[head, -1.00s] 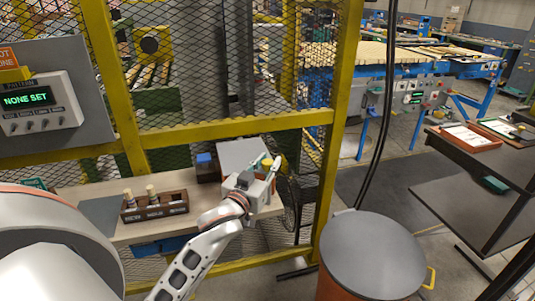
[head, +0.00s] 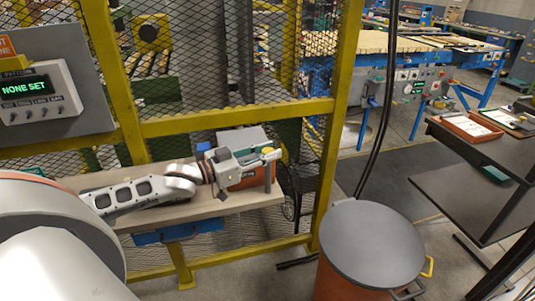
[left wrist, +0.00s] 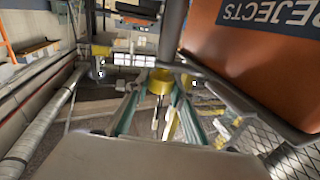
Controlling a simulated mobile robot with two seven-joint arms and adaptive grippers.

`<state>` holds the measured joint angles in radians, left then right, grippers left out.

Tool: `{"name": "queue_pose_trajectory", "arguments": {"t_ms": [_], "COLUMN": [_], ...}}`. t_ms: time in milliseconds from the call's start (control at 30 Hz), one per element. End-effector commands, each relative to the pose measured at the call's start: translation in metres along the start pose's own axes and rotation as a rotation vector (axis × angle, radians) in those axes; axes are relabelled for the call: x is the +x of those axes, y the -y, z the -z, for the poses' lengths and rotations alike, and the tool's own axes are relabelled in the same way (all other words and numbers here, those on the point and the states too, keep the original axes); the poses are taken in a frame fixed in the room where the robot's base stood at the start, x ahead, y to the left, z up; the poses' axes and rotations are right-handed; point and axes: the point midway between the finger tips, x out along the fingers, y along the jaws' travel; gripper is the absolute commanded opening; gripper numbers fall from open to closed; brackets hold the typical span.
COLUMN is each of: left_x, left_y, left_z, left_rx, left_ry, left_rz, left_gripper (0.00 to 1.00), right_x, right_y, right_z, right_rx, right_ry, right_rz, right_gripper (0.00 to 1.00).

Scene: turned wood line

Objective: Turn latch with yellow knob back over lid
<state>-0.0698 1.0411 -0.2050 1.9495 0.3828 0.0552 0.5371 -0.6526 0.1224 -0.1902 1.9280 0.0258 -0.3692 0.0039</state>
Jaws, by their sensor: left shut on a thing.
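The yellow knob (head: 267,150) shows at the tips of my left gripper (head: 270,155) in the head view. In the left wrist view the knob (left wrist: 160,82) sits between the two green-edged fingers, which are shut on it. The orange rejects box (head: 243,182) stands on the bench behind and under the gripper, and its side fills the upper right of the left wrist view (left wrist: 255,50). Its grey lid (head: 242,137) shows behind my gripper. The latch arm is mostly hidden, so I cannot tell its exact angle. My right gripper is out of view.
The yellow mesh fence post (head: 335,130) stands just right of the box. My left arm lies low across the bench (head: 255,200). A blue block (head: 203,147) is left of the lid. A grey-topped drum (head: 372,245) stands in front right.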

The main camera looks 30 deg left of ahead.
Motion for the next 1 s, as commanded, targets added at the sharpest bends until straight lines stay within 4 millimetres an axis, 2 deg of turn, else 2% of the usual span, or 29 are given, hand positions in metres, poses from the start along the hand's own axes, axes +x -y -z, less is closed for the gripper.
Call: {"name": "queue_pose_trajectory", "arguments": {"t_ms": [167,533,1000], "left_x": [0.000,0.001,0.001], "left_y": [0.003,0.003,0.001], "left_z": [0.000,0.001,0.000], "left_rx": [0.009,0.006,0.002], "left_ry": [-0.001,-0.009,-0.013], "left_rz": [-0.091,-0.270,-0.404], "left_gripper": [0.02,0.02,0.02], "right_x": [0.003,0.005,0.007], "right_y": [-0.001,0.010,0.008], "right_z": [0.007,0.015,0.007], "right_rx": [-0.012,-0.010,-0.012], "right_ry": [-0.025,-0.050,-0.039], "right_rz": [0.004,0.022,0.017], "right_gripper": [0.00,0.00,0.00]}}
